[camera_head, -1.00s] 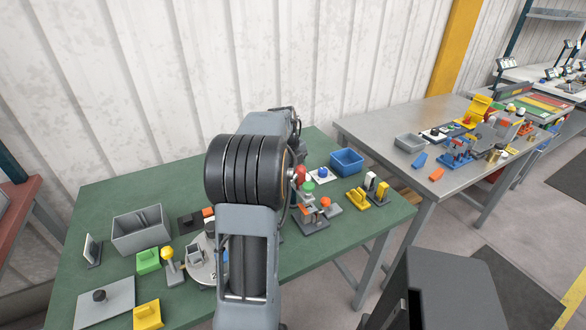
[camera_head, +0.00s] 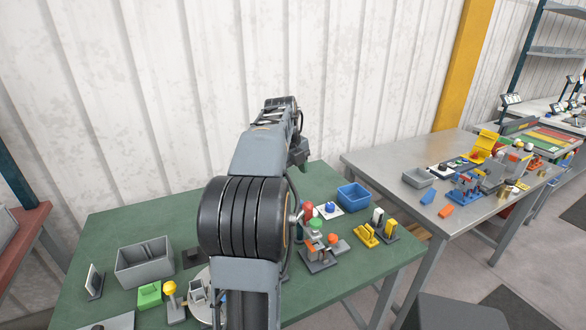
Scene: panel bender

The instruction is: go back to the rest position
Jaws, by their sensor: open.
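My gripper (camera_head: 299,158) shows as a small dark shape at the far end of my raised arm, above the back of the green table (camera_head: 330,265). It is open, and nothing shows between its jaws. The fingers are small and partly hidden by my arm. It is apart from the things on the table and stands in front of the white wall. My arm covers the middle of the table.
A grey bin (camera_head: 145,270), a green block (camera_head: 149,294) and a yellow-knobbed lever (camera_head: 170,290) stand on the left. A blue bin (camera_head: 353,197) and yellow parts (camera_head: 366,236) stand on the right. A metal table (camera_head: 400,165) adjoins. The corrugated wall (camera_head: 200,80) rises behind.

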